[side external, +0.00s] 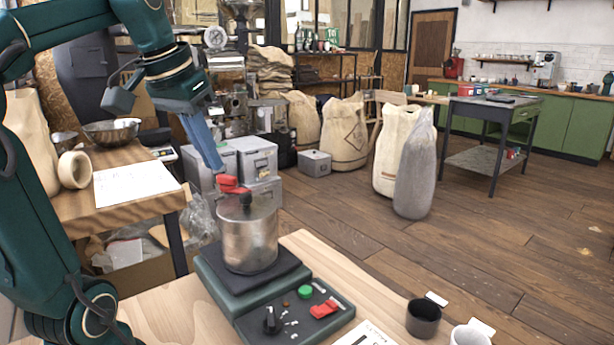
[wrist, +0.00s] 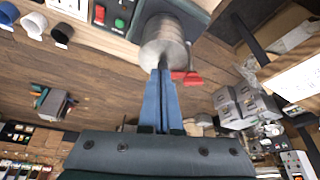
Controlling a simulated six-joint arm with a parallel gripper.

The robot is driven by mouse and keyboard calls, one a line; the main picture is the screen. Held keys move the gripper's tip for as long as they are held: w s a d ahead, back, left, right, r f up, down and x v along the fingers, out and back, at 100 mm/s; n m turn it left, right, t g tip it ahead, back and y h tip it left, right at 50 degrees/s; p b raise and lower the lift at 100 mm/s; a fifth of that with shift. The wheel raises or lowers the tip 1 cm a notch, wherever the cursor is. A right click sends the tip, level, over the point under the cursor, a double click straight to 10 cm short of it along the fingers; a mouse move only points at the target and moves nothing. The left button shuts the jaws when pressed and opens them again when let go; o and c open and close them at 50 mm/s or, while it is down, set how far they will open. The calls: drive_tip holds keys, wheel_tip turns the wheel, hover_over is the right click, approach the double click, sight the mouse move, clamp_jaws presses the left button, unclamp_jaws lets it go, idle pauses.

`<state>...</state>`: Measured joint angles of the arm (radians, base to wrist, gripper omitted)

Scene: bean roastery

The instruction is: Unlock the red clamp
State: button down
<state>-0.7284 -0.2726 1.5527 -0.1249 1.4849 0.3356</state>
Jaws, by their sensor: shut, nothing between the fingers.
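The red clamp (side external: 232,185) sits at the top of a metal canister (side external: 248,240), which stands upright on a dark green machine (side external: 213,277). In the wrist view the red clamp (wrist: 188,78) lies just right of my fingertips, beside the canister (wrist: 163,42). My gripper (side external: 219,165) has long blue fingers pointing down at the clamp from above and behind. The fingers (wrist: 161,72) are pressed together with nothing between them. The tips are very close to the clamp; I cannot tell whether they touch it.
The machine's front panel has a black knob (side external: 271,320), a green button (side external: 305,291) and a red switch (side external: 325,308). A dark cup (side external: 423,318) and a white cup (side external: 469,336) stand at the table's right. Grey metal boxes (side external: 258,160) stand on the floor behind.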

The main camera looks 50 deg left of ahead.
sight(235, 199)
drive_tip(key=shift+n+g, duration=0.3)
drive_tip(key=shift+n, duration=0.5)
drive_tip(key=a+f, duration=0.2)
drive_tip(key=f, duration=0.1)
drive_tip(key=w+a+f, duration=0.1)
drive_tip(key=f, duration=0.2)
drive_tip(key=w+a+f, duration=0.1)
drive_tip(key=a+f, duration=0.1)
drive_tip(key=f, duration=0.1)
drive_tip(key=shift+w+a+f, duration=0.15)
drive_tip(key=shift+a, duration=0.15)
drive_tip(key=shift+w+a+f, duration=0.15)
drive_tip(key=shift+w+a, duration=0.35)
drive_tip(key=shift+w, duration=0.25)
drive_tip(key=shift+w+a, duration=0.3)
drive_tip(key=shift+w, duration=0.25)
drive_tip(key=shift+w+a, duration=0.3)
drive_tip(key=shift+w, duration=0.2)
